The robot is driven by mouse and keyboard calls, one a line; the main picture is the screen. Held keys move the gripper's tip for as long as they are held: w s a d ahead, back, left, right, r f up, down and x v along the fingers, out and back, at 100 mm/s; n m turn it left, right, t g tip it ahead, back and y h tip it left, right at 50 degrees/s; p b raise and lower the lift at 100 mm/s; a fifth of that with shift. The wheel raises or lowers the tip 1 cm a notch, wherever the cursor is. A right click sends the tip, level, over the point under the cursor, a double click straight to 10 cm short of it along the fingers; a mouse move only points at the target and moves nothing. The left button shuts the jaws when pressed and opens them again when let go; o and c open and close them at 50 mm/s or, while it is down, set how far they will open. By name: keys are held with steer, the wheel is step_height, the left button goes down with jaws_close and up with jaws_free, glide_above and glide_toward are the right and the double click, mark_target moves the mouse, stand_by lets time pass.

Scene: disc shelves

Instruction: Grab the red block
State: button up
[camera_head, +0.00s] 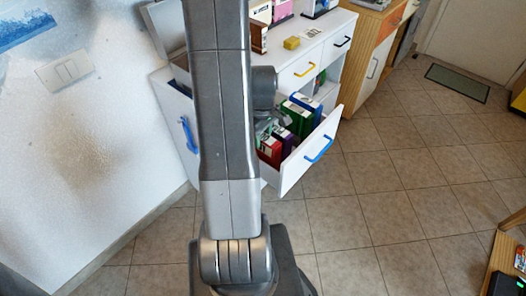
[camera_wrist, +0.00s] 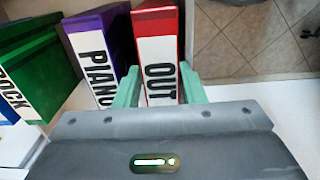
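The red block (camera_wrist: 158,60) is book-like, with a white face marked "OUT". It stands upright in the open drawer, and its red side also shows in the head view (camera_head: 269,153). My gripper (camera_wrist: 159,80) has its pale green fingers on either side of the red block, one in the gap beside the purple block. The fingers look open, with a narrow gap on the left of the block; the tips are partly hidden. In the head view my gripper (camera_head: 266,124) is over the drawer, mostly hidden by my arm.
A purple block (camera_wrist: 97,55) marked "PIANO" stands close left of the red one. A green block (camera_wrist: 35,65) marked "ROCK" stands further left. The drawer front (camera_head: 303,165) with a blue handle is pulled out. A yellow block (camera_head: 292,43) sits on the white cabinet top.

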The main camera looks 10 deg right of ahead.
mark_target(263, 151)
steer(key=shift+s+f, duration=0.15)
steer(key=shift+f, duration=2.1)
steer(key=shift+c, duration=0.5)
steer(key=c, duration=0.5)
steer(key=shift+r, duration=0.1)
